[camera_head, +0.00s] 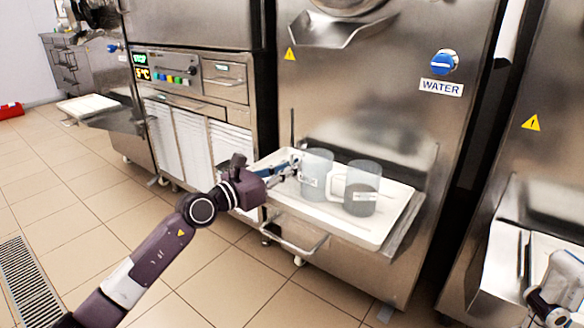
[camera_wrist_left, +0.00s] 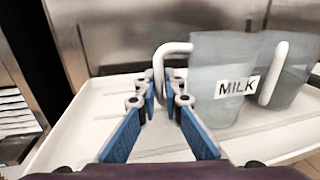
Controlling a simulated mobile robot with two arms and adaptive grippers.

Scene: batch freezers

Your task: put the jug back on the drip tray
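Two translucent grey jugs are at the white drip tray (camera_head: 390,226) under the middle freezer. The left jug (camera_head: 317,178) is upright, and its MILK label shows in the left wrist view (camera_wrist_left: 215,85). My left gripper (camera_head: 290,169) is at this jug's handle. In the left wrist view its fingertips (camera_wrist_left: 161,85) are closed in on the white handle from both sides. I cannot tell whether the jug's base touches the tray. The other jug (camera_head: 361,190) stands on the tray to the right, its handle towards the milk jug. Part of my right arm seems to show at the lower right corner; its fingers are unclear.
A steel chute (camera_head: 345,30) hangs above the tray. A blue WATER knob (camera_head: 445,62) is on the freezer front. A metal rail (camera_head: 290,238) sticks out below the tray's front left. Another white tray (camera_head: 88,106) is at the far left. The tiled floor in front is clear.

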